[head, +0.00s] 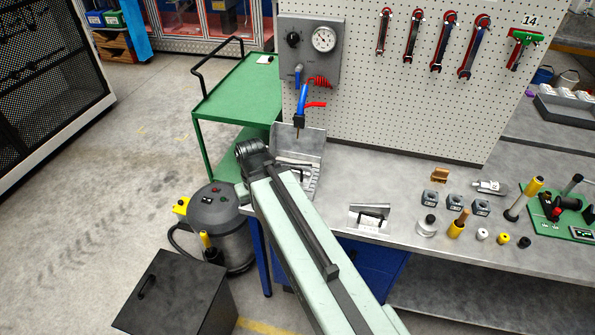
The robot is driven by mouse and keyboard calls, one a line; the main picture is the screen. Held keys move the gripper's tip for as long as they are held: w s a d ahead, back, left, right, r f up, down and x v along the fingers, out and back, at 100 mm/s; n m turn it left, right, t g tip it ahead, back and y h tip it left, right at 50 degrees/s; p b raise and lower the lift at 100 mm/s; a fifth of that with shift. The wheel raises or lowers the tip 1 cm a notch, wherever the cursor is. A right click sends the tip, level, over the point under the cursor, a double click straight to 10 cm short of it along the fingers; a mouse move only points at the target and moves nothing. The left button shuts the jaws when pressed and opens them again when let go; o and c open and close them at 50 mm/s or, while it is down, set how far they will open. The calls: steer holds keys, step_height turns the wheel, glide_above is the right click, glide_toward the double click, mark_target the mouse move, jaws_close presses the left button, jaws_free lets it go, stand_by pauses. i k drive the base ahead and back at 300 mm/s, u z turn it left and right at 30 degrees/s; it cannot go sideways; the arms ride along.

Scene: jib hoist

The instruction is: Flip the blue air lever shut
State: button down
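A grey air panel (331,42) with a black knob and a round gauge is on the upper left of the pegboard. Below its left side hangs a small blue lever-like part (298,76), pointing roughly down. Beside it is a red coiled part (319,82). Lower down, a blue handle (303,96) with a red trigger-like piece (316,104) hangs above a metal tray. I cannot tell the lever's exact setting at this size. My gripper (256,158), at the dark end of my arm, is below and left of these parts, apart from them. Its fingers are not clear.
The metal tray (310,139) stands on the grey bench (350,165) under the panel. A green cart (238,92) and a grey vacuum (218,215) are to the left. Wrenches hang on the pegboard (365,110). Small parts crowd the bench's right side.

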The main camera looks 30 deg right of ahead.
mark_target(299, 67)
steer(key=u, duration=0.8)
steer(key=i, duration=0.6)
steer(key=u, duration=0.7)
